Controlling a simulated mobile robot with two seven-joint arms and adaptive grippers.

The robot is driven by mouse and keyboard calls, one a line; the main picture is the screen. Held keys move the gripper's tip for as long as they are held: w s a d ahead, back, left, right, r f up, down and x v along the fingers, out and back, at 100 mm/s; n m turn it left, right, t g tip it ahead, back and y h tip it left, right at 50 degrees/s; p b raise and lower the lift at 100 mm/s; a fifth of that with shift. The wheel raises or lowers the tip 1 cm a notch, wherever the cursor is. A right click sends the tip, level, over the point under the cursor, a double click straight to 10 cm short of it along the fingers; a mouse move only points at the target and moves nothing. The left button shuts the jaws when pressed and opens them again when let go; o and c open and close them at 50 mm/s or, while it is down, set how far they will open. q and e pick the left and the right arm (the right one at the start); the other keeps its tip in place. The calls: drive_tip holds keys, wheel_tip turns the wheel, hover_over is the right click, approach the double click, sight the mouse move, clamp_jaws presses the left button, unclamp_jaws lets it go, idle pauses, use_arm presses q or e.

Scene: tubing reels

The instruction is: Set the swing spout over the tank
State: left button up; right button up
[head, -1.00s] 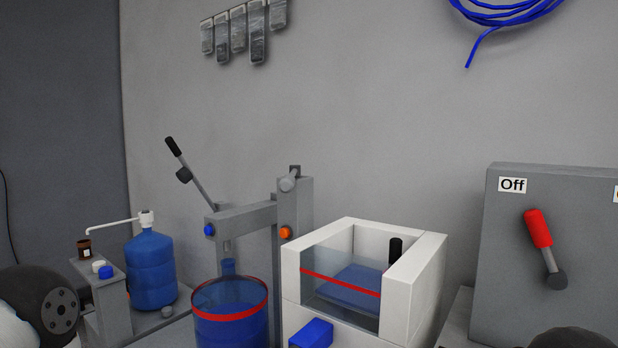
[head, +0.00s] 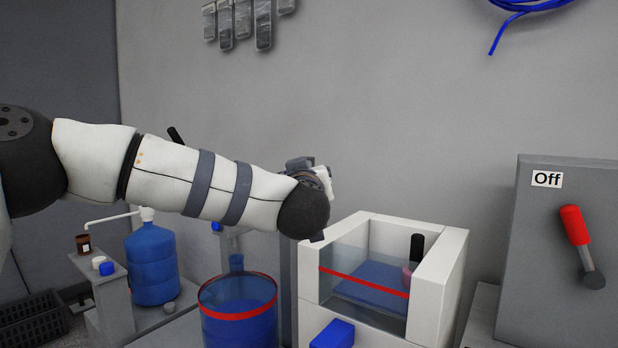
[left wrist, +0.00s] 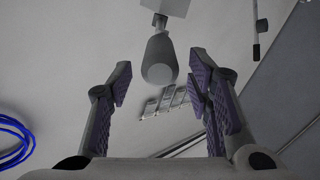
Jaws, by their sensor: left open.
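A grey post (head: 288,290) stands between the blue drum and the white tank (head: 452,260), which has a clear front with a red line. In the head view my left arm hides the post's top and most of its side arm; a short downward spout (head: 233,243) shows over the drum. My left gripper's wrist is at the post's top, its fingers mostly hidden there. In the left wrist view my left gripper (left wrist: 160,70) is open. A grey rounded knob (left wrist: 159,58) on a thin stem lies ahead, between the fingertips in the picture; contact is not visible. My right gripper is out of view.
The drum (head: 240,330) with a red rim stands left of the tank. A blue bottle (head: 152,270) with a white spout stands farther left. A grey box (head: 540,290) with a red-handled lever and an "Off" label is at right. Metal strips (head: 262,25) hang on the wall.

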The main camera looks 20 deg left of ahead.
use_arm(q)
drive_tip(key=w, duration=0.2)
drive_tip(key=w+f, duration=0.1)
drive_tip(key=shift+a, duration=0.35)
drive_tip(key=shift+w+r, duration=0.2)
drive_tip(key=shift+w, duration=0.05)
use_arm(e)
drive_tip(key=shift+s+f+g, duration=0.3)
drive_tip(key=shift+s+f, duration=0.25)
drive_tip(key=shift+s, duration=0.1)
use_arm(q)
drive_tip(key=shift+s+r, duration=0.1)
drive_tip(key=shift+c, duration=0.2)
